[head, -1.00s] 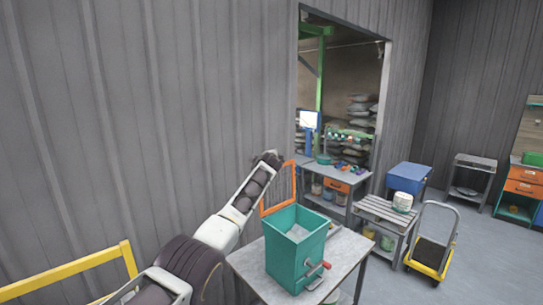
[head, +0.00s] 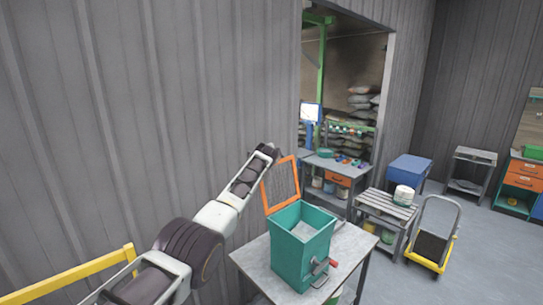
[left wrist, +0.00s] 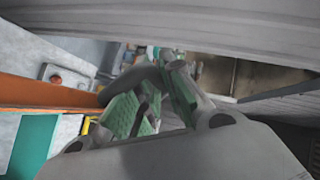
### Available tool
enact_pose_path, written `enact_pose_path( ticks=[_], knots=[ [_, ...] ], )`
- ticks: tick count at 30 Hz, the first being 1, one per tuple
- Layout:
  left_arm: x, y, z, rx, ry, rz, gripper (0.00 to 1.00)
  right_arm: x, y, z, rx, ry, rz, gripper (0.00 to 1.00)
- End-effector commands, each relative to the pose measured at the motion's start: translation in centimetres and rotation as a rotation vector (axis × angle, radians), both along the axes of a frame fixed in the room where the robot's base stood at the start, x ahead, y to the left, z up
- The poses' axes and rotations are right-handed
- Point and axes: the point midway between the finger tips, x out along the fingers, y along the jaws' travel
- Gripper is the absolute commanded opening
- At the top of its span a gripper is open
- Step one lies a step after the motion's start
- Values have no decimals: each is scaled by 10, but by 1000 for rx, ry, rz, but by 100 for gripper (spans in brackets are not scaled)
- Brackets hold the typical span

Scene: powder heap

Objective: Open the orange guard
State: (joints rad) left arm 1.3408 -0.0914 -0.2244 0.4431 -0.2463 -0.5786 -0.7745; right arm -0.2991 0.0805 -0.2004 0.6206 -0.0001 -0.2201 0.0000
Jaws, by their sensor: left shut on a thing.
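The orange guard (head: 268,199) is a rectangular frame with a mesh panel. In the head view it stands raised, nearly upright, at the back edge of the teal hopper (head: 290,253), and the hopper's top is uncovered. My left gripper (head: 270,151) is at the guard's upper left corner. In the left wrist view an orange bar of the guard (left wrist: 45,92) runs in from the left up to my left gripper (left wrist: 150,102) with its green pads. The gripper is shut on the guard, though the exact contact is partly hidden. My right gripper is not in view.
The hopper, with a red-handled crank (head: 326,265), stands on a grey table (head: 259,262). A corrugated wall (head: 100,120) is close behind my left arm. A yellow rail (head: 70,272) is at lower left. A slatted stand (head: 385,208) and a hand truck (head: 432,240) stand to the right.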

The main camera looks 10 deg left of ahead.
Motion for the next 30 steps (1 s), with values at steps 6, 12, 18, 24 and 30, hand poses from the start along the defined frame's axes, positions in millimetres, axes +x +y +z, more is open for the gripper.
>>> enact_pose_path(
  ticks=[6, 12, 18, 24, 30],
  knots=[
    [0, 0, 1, -1, -3, -1, 19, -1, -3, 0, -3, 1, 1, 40],
    [0, -1, 1, 0, -1, -1, 19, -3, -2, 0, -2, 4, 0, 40],
    [-1, -1, 1, 0, -2, 0, 19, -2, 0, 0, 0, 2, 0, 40],
    [-3, -1, 2, -1, -1, 0, 19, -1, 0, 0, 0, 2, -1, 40],
    [-8, -1, 3, -1, -2, 0, 19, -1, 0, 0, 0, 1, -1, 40]
  ],
)
